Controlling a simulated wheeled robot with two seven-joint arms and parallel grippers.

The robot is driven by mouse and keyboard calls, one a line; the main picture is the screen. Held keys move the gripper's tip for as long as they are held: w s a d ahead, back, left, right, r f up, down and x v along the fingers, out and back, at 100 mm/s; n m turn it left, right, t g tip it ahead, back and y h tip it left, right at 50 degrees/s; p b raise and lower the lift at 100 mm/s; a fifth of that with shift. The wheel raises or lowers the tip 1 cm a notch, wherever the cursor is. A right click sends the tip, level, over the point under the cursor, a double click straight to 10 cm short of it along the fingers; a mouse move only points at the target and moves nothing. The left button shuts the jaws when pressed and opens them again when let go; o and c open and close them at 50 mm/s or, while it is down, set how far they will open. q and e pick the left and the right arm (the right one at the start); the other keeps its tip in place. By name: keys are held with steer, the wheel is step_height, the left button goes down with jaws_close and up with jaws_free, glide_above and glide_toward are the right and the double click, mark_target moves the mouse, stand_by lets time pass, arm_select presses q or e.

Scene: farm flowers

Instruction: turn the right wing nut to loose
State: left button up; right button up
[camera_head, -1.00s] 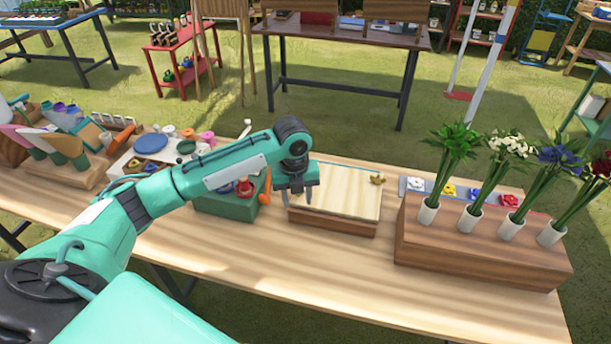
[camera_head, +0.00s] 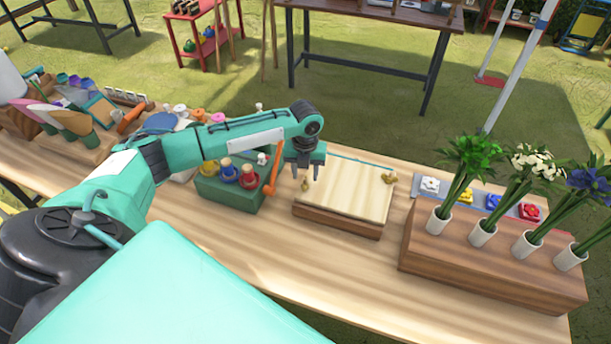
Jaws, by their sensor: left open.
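A wooden flower press board (camera_head: 345,200) lies on the table in front of me. The right wing nut (camera_head: 389,178), small and brass-coloured, sits at the board's right edge. Another brass wing nut (camera_head: 305,185) shows at the board's left edge, just below my left gripper (camera_head: 305,175). My left gripper is open, pointing down, with its fingertips around or just above the left wing nut; I cannot tell if they touch it. The right wing nut stands clear, with no gripper near it. My right gripper is out of view.
A green box (camera_head: 230,193) with colourful bottles and an orange-handled tool (camera_head: 271,172) stands close left of the press. A wooden block (camera_head: 490,262) with several flower vases stands to the right. The table front (camera_head: 330,265) is bare.

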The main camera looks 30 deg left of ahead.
mark_target(305, 181)
arm_select(q)
step_height(305, 181, down, 2)
steer(key=shift+s+f, duration=0.1)
steer(key=shift+f, duration=0.45)
jaws_close()
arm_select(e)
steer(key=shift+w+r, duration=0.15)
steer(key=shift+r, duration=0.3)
arm_select(q)
steer(key=shift+p, duration=0.35)
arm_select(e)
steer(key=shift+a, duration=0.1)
